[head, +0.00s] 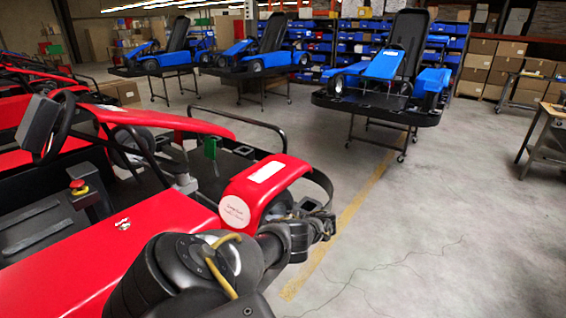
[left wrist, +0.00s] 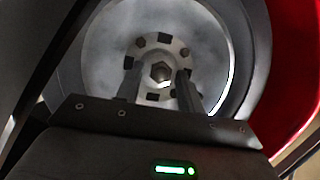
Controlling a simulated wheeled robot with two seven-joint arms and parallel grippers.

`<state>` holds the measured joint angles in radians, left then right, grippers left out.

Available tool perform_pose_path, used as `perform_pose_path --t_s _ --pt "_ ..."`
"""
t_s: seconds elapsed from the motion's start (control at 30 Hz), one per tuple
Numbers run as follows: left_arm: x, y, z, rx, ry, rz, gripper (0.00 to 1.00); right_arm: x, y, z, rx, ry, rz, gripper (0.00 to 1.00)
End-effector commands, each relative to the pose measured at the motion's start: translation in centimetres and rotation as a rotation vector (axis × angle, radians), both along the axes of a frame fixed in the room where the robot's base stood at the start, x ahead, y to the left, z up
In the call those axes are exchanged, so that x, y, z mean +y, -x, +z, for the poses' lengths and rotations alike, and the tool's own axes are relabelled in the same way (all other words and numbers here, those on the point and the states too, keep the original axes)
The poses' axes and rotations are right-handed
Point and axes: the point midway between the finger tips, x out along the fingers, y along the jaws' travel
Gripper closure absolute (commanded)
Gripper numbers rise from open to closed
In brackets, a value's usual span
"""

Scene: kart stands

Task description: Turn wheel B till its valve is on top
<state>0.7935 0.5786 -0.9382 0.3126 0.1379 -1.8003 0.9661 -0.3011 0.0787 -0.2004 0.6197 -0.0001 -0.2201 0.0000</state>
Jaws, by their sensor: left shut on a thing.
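My left gripper (head: 320,222) is at the front wheel of the red kart (head: 150,225), just below its red fender. In the left wrist view the wheel (left wrist: 105,50) fills the picture, with a dark outer ring and a grey disc. The two fingers of my left gripper (left wrist: 160,92) are shut on the hub (left wrist: 160,72), one at each side of its hex nut. No valve can be made out on the wheel, and its lower part is hidden by the gripper body. No letter shows on the wheel. My right gripper is not in view.
A black bumper bar (head: 322,188) curves close to my left gripper. Blue karts (head: 385,75) stand on wheeled stands at the back. A workbench (head: 548,135) is at the right edge. The concrete floor (head: 440,220) at the right is free.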

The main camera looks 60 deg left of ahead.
Motion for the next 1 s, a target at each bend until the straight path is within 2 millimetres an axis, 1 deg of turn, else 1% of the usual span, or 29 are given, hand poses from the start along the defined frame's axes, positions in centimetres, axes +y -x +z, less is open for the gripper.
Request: perform_pose_path --t_s 0.3,0.33,0.37,0.6,0.7,0.87,1.0 --pt "0.0 0.1 0.0 0.003 -0.001 0.002 1.00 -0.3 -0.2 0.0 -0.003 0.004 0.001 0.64" --pt "0.0 0.1 -0.1 0.003 -0.001 0.002 0.58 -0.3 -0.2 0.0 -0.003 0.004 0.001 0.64" --pt "0.0 0.1 0.0 0.003 -0.001 0.002 0.57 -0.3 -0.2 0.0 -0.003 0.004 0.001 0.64" --pt "-0.1 -0.1 0.0 0.002 0.000 -0.001 0.57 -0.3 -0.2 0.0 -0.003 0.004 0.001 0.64" --pt "-0.5 -0.6 0.0 0.000 0.000 -0.002 0.57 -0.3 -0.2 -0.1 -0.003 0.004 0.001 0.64" --pt "-2.3 -2.3 0.4 -0.002 0.000 -0.004 0.57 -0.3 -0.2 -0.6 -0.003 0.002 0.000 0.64" --pt "-4.3 -4.3 0.7 -0.001 0.000 -0.003 0.57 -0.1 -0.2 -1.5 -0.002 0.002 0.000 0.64"
